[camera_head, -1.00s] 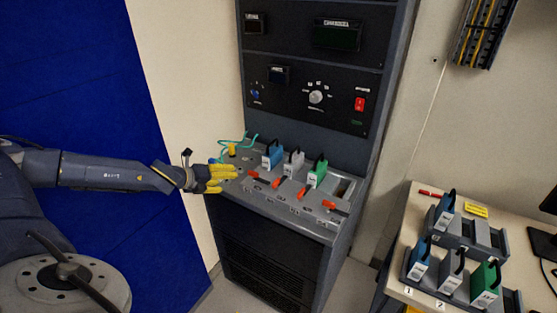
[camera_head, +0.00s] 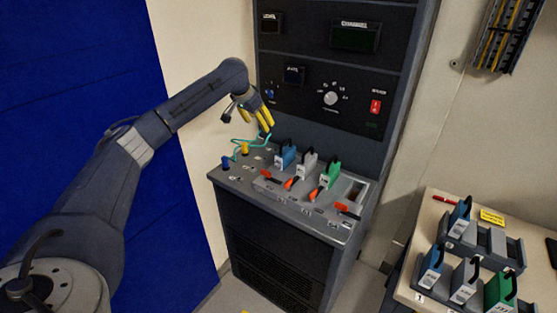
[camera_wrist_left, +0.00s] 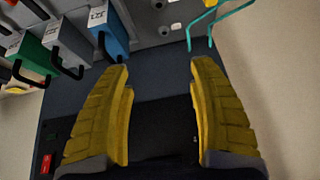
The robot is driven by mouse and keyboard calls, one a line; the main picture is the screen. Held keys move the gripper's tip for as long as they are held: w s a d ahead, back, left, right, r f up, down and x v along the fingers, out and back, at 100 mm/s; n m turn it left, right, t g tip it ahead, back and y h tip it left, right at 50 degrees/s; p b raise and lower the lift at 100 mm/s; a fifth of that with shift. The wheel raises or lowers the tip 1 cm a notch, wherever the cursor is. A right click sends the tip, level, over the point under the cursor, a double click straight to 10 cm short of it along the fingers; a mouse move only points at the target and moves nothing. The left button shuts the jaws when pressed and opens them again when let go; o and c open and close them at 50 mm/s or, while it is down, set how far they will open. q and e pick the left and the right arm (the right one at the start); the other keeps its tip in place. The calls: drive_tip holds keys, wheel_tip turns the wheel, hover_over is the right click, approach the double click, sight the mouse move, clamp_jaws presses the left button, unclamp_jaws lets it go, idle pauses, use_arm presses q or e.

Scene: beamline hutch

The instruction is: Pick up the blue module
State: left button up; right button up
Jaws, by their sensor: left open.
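A blue module (camera_head: 286,156) with a black handle stands upright in the console deck, left of a grey module (camera_head: 307,164) and a green module (camera_head: 330,173). My left gripper (camera_head: 266,119) is raised above and behind the blue module, its yellow fingers apart and empty. In the left wrist view the open fingers (camera_wrist_left: 161,70) frame the dark panel, and the blue module (camera_wrist_left: 110,36) is just beyond the left finger, not between the fingers. Two other blue modules stand on the right table, one at the back (camera_head: 460,217) and one in front (camera_head: 432,264). My right gripper is not visible.
Red-orange levers (camera_head: 293,183) lie in front of the console modules. A teal cable (camera_head: 243,142) loops near a yellow plug (camera_head: 245,149) and a blue plug (camera_head: 226,163) on the left. The upright panel (camera_head: 335,80) with knob and switches rises close behind the gripper.

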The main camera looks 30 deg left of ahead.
use_arm(q)
drive_tip(key=d+r+n+g+h, duration=0.2)
drive_tip(key=d+r, duration=0.2)
drive_tip(key=d, duration=0.1)
hover_over(287, 149)
drive_tip(key=s+a, duration=0.1)
drive_tip(key=s, duration=0.1)
wheel_tip(287, 149, down, 11)
drive_tip(key=shift+w+f, duration=0.1)
drive_tip(key=shift+x, duration=2.55)
clamp_jaws()
